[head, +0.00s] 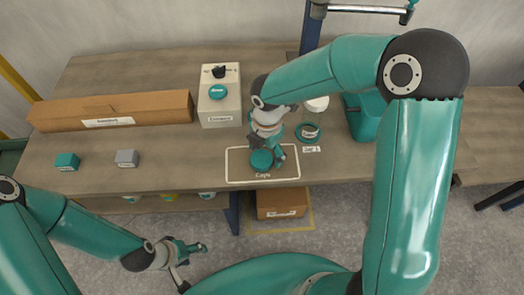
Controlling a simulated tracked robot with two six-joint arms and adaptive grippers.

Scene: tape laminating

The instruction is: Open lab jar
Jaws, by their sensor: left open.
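A round teal cap (262,160) is at the Caps mat (240,174), a rectangle with a light outline near the table's front edge. My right gripper (266,152) is right over the cap with its fingers around it. I cannot tell whether they grip it or whether the cap touches the mat. Behind and to the right, a jar with a white top (317,104) stands at a teal ring (310,137); my arm is close beside it. My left gripper (190,256) is open and empty, in front of the table and away from the jar.
A white box with a teal button and black knob (220,105) stands behind the mat. A long cardboard box (110,110), a teal block (67,161) and a grey block (126,158) are at left. A teal bin (362,122) is right of the jar. The front-left tabletop is mostly clear.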

